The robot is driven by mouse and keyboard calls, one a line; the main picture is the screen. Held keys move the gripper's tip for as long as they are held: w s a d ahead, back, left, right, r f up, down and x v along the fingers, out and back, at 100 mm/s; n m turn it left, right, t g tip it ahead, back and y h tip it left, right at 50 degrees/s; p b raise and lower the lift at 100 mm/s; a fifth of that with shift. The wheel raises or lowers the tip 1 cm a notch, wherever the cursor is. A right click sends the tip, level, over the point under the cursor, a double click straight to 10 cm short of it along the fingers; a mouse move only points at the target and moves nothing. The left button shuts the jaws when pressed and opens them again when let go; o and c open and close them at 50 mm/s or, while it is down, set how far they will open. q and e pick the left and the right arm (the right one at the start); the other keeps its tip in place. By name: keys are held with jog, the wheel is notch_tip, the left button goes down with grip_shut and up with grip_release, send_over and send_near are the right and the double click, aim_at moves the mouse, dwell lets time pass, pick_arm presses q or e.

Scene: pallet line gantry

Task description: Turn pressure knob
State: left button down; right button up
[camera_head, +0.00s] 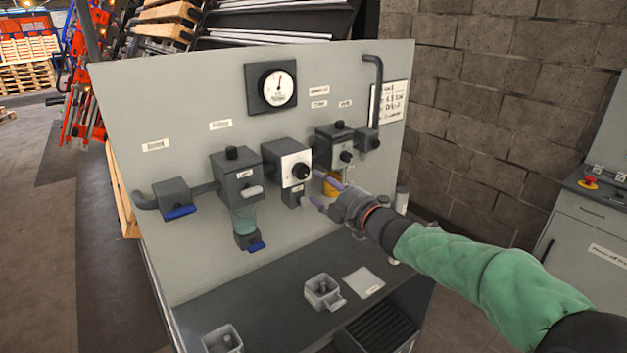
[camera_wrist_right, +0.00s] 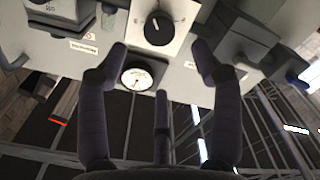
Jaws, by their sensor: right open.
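The pressure knob (camera_head: 300,171) is a round black knob on a white plate, on the front of a grey box in the middle of the panel (camera_head: 190,100). In the right wrist view the knob (camera_wrist_right: 158,27) has a white pointer line and shows between and beyond the fingertips. My right gripper (camera_head: 318,188) is open, just in front of the panel, to the right of and a little below the knob. Its purple fingers (camera_wrist_right: 161,62) do not touch the knob in the wrist view. A small round gauge (camera_wrist_right: 137,77) shows below the knob there. My left gripper is out of view.
A large pressure gauge (camera_head: 278,87) is at the panel's top. Grey boxes with blue levers (camera_head: 180,212) and a clear bowl (camera_head: 244,219) are left of the knob. A yellow part (camera_head: 332,184) is behind my right fingers. A shelf below holds a grey cup (camera_head: 322,291).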

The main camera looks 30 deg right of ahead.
jog(key=shift+s+d, duration=0.1)
jog(key=shift+s, duration=1.35)
